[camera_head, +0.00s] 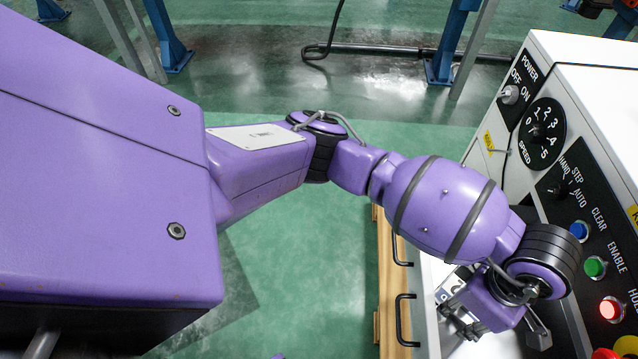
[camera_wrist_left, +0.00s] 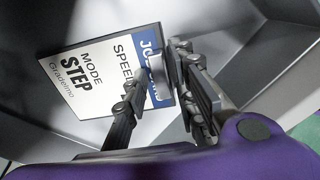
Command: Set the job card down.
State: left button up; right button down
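The job card is a white card with a blue band, printed with SPEED and MODE STEP. In the left wrist view the job card (camera_wrist_left: 80,75) is face-on and tilted, in front of a grey surface. In the head view my left gripper (camera_head: 465,318) points down at the lower right and mostly hides the card. My right gripper is out of view.
A white control panel (camera_head: 580,120) with dials and coloured buttons stands close on the right of my left wrist. Green floor is open to the left.

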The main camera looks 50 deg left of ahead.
pick_arm(q)
jog(key=shift+r, duration=0.2)
notch_tip(320, 180, up, 12)
jog(key=p, duration=0.3)
jog(key=shift+p, duration=0.4)
dwell(0.5)
